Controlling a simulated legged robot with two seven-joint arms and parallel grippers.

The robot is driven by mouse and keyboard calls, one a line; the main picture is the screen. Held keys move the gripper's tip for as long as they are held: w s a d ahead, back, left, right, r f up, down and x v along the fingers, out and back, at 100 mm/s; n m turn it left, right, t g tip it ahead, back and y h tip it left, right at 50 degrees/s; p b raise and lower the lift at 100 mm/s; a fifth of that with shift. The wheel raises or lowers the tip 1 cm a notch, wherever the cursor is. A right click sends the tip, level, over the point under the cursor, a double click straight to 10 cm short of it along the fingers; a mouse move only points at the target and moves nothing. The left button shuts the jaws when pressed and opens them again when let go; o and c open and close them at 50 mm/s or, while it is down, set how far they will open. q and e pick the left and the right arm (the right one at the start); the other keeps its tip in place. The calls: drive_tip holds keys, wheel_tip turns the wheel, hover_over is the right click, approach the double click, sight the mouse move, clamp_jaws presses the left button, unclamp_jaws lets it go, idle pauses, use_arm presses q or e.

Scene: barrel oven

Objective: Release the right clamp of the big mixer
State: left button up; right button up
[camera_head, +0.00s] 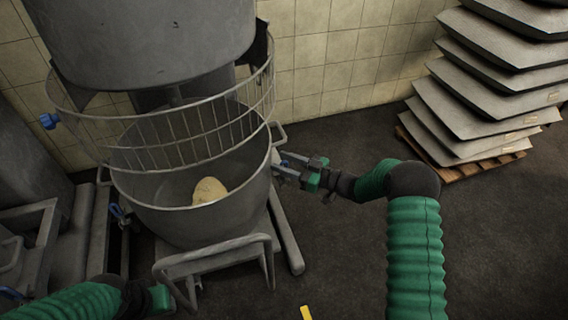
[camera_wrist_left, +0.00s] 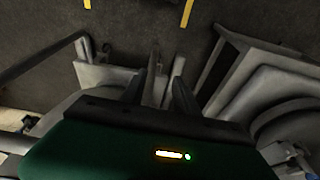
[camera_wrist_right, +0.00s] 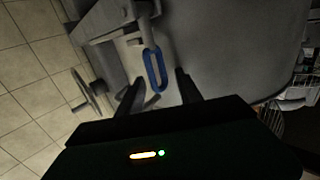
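The big mixer's steel bowl (camera_head: 225,215) holds a lump of dough (camera_head: 209,190) under a wire guard (camera_head: 190,138). The right clamp, with a blue loop handle (camera_wrist_right: 155,69), is at the bowl's right side. In the head view only a small blue bit of it (camera_head: 284,163) shows beside my fingers. My right gripper (camera_head: 283,168) is open at the clamp; in the right wrist view the handle lies just ahead of and between its fingertips, with no grip visible. My left gripper (camera_wrist_left: 165,65) is open and empty, low in front of the mixer's left side.
Another blue handle (camera_head: 118,212) is at the bowl's left side. A metal bar frame (camera_head: 225,250) stands in front of the bowl. Stacked grey trays (camera_head: 480,105) sit on a wooden pallet (camera_head: 460,169) at the right. Dark floor (camera_head: 500,250) at the lower right is clear.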

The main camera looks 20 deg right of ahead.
clamp_jaws()
idle(1.2)
